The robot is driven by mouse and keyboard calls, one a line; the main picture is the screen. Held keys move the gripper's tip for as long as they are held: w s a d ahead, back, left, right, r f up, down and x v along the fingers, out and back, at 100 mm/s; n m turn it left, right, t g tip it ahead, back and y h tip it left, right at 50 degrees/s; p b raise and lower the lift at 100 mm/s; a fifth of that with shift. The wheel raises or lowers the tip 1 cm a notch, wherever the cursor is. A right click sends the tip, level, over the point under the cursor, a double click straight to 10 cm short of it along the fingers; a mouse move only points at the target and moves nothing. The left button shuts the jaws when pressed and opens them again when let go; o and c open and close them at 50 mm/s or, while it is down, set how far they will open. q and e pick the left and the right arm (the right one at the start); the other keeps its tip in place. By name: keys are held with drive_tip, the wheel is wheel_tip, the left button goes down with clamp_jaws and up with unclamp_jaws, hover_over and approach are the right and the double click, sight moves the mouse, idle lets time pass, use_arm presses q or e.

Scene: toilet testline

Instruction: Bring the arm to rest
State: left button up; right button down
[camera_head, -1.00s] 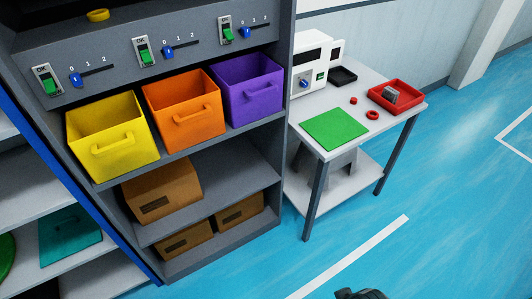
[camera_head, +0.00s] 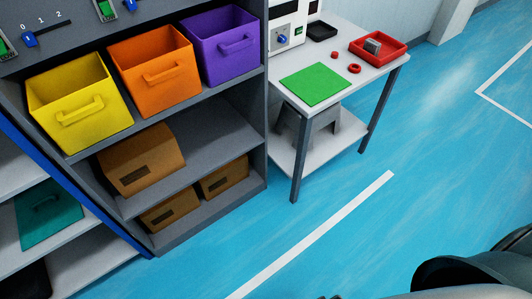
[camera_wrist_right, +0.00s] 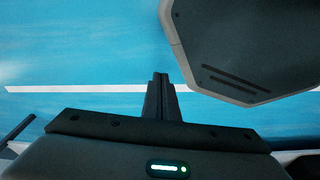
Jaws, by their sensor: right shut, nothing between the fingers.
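My right gripper (camera_wrist_right: 160,85) shows in the right wrist view, its two dark fingers together with nothing between them. It hangs over the blue floor (camera_wrist_right: 80,50), clear of any object. In the head view a dark, rounded part of my own body (camera_head: 475,275) shows at the bottom right corner; the right gripper's fingertips cannot be made out there. My left gripper is in neither view.
A grey shelf holds yellow (camera_head: 80,110), orange (camera_head: 155,72) and purple (camera_head: 222,45) bins above brown boxes (camera_head: 140,160). A table (camera_head: 345,72) carries a green mat (camera_head: 315,85) and a red tray (camera_head: 395,50). The blue floor (camera_head: 330,240) in front is open.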

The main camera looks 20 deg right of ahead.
drive_tip(key=s+d+f+b, duration=0.1)
drive_tip(key=s+d+f, duration=0.1)
drive_tip(key=s+f, duration=0.7)
drive_tip(key=s, duration=0.2)
drive_tip(key=shift+s+d+f+g+b, duration=0.15)
drive_tip(key=shift+s+f+g+b, duration=0.2)
drive_tip(key=shift+f+g+b, duration=0.05)
idle(0.4)
